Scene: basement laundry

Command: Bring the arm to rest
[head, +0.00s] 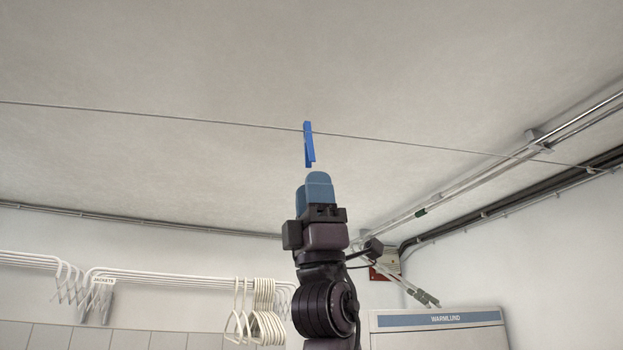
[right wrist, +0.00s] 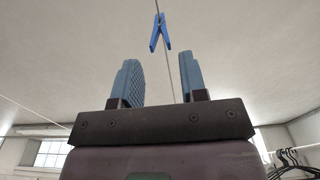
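My right arm is raised in the head view, and its gripper (head: 315,180) points up just below a blue clothespin (head: 308,145). The clothespin hangs on a thin line (head: 220,122) stretched under the ceiling. In the right wrist view my right gripper (right wrist: 158,78) has its two blue fingers apart with nothing between them. The clothespin (right wrist: 159,34) shows there beyond the fingertips, clipped on the line and clear of both fingers. My left gripper is in neither view.
White wall racks (head: 170,278) with several white hangers (head: 262,312) stand at the left. A cabinet marked WARMLUND (head: 440,330) is at the lower right. Pipes (head: 510,160) run along the upper right. Dark hangers (right wrist: 290,160) show in the right wrist view. The space around the raised gripper is clear.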

